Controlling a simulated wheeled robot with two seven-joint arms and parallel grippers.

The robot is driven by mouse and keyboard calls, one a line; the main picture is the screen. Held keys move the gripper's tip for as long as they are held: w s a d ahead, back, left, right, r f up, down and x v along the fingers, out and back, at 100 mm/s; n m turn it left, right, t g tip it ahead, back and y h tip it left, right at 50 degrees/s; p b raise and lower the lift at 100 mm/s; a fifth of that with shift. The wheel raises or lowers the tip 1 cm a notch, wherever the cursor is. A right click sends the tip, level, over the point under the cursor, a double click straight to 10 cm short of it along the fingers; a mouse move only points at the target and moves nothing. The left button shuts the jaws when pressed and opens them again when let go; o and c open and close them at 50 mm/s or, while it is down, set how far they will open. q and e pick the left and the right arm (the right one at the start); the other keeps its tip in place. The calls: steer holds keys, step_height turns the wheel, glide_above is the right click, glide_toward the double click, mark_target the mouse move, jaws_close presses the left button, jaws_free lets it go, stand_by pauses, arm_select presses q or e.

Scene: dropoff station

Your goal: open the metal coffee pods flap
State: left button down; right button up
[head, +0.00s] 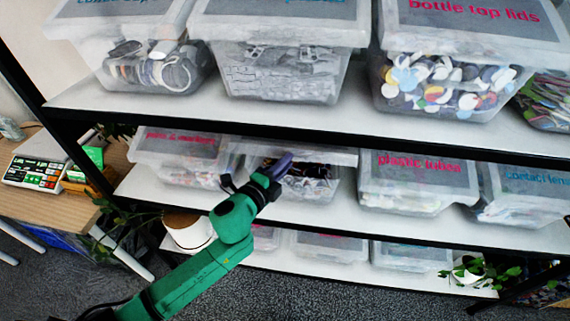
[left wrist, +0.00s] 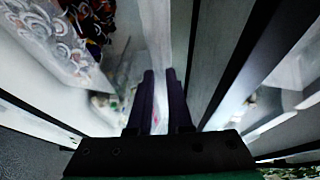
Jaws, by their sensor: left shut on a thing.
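A clear bin (head: 318,190) with dark, mixed contents stands on the middle shelf, between the pens and markers bin and the plastic tubes bin. Its pale flap (head: 325,156) shows mostly edge-on and its label cannot be read, so I cannot confirm the name from it. My left gripper (head: 284,162) is at the front of this flap, its purple fingers pointing up. In the left wrist view the fingers (left wrist: 159,98) are close together with a thin pale edge between them, and the contents (left wrist: 92,18) show at upper left. My right gripper is not in view.
The pens and markers bin (head: 180,158) is close on the left and the plastic tubes bin (head: 415,185) on the right. The upper shelf edge (head: 300,122) runs just above.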

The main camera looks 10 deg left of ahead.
arm_select(q)
steer(key=shift+r, duration=0.1)
steer(key=c, duration=1)
jaws_free()
steer(key=shift+s+a, duration=0.1)
steer(key=b+v, duration=0.5)
steer(key=v, duration=0.9)
steer(key=shift+s, duration=0.2)
